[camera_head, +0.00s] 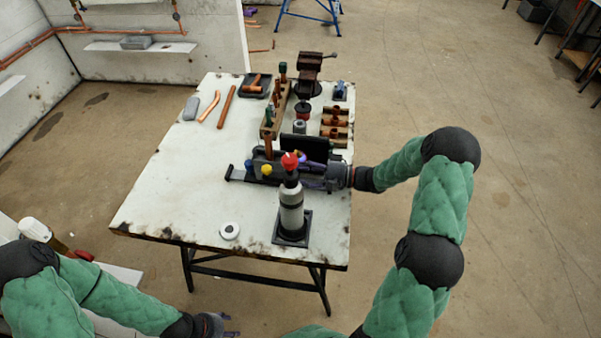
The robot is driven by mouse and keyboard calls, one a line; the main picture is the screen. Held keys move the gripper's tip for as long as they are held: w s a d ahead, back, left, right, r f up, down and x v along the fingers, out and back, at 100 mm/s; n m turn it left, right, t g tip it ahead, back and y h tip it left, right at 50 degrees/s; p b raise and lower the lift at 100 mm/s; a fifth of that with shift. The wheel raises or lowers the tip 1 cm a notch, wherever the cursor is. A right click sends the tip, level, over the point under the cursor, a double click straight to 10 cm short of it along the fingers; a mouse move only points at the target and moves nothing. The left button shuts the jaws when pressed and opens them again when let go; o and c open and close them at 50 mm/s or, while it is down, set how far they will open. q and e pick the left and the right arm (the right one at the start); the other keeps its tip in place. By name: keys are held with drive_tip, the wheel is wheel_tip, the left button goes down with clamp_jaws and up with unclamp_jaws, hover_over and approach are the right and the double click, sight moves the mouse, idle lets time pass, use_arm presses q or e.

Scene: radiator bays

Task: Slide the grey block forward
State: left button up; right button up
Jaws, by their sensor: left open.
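A small grey block (191,108) with rounded edges lies flat near the left edge of the pale worktable (165,190). My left gripper (229,326) is low at the bottom edge of the picture, in front of the table and well away from the block. It is open and looks empty, and part of it is cut off by the frame. My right gripper (318,178) is over the right part of the table, among dark tools and partly hidden behind a grey gas bottle (291,207). I cannot tell whether it is open or shut.
Copper pipes (226,107) lie right of the block. A wooden rack (276,115), a vise (309,75) and copper fittings (335,125) fill the table's right side. The table's left middle is clear.

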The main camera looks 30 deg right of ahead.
drive_tip(key=shift+c, duration=0.3)
clamp_jaws()
drive_tip(key=shift+s+d+r+p, duration=0.15)
drive_tip(key=shift+d+r+p, duration=0.05)
drive_tip(key=shift+d+p, duration=0.25)
drive_tip(key=p+v, duration=0.3)
drive_tip(key=v, duration=0.5)
drive_tip(key=shift+d+p, duration=0.15)
drive_tip(key=shift+p, duration=0.25)
drive_tip(key=shift+s+d, duration=0.1)
drive_tip(key=shift+c, duration=0.5)
unclamp_jaws()
drive_tip(key=shift+o, duration=0.8)
drive_tip(key=shift+s+d, duration=0.1)
drive_tip(key=shift+s, duration=0.1)
